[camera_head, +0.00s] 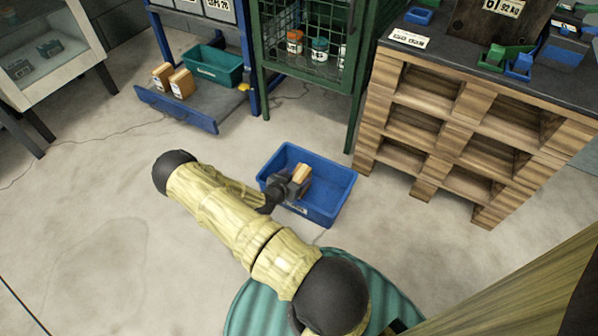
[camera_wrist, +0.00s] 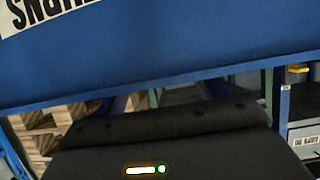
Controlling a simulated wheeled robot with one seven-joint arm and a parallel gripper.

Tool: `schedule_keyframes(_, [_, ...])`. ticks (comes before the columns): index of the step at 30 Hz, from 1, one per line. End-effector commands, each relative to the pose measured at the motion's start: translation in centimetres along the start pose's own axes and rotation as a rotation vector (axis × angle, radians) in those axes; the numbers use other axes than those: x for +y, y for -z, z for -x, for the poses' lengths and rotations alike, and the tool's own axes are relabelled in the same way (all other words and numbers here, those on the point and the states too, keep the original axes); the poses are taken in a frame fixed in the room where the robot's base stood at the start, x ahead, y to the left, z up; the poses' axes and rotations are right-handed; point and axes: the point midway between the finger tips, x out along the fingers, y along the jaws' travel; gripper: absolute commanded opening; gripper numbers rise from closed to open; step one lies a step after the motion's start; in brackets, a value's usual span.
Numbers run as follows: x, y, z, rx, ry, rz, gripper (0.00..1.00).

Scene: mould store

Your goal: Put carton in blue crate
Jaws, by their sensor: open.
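The blue crate (camera_head: 333,187) stands on the floor, open side up. A small tan carton (camera_head: 302,173) shows over the crate's inside, right at my gripper (camera_head: 293,182). My gripper is open, with its dark jaws at the carton and over the crate; whether the jaws still touch the carton, or it rests on the crate floor, I cannot tell. In the wrist view, a blue wall of the crate (camera_wrist: 190,45) with an upside-down label fills the top. The dark gripper body covers the bottom there, and the carton is not visible.
Two more cartons (camera_head: 181,83) and a green bin (camera_head: 214,66) sit on a low blue shelf at upper left. A green mesh cabinet (camera_head: 310,50) stands behind the crate. A pallet-built bench (camera_head: 470,125) stands to the right. The floor at left is clear.

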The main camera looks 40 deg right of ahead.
Motion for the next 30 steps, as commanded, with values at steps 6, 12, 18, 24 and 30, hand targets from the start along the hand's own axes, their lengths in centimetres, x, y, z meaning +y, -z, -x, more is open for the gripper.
schedule_keyframes(6, [-0.1,0.5,4.8,-0.001,0.003,0.002,0.71])
schedule_keyframes(12, [-0.1,0.3,7.6,-0.001,0.002,0.001,0.71])
schedule_keyframes(18, [0.0,0.1,8.2,0.001,0.001,0.000,0.71])
schedule_keyframes(24, [0.0,0.0,8.2,0.000,0.001,0.000,0.71])
schedule_keyframes(30, [0.0,0.0,8.2,0.000,0.001,0.000,0.71])
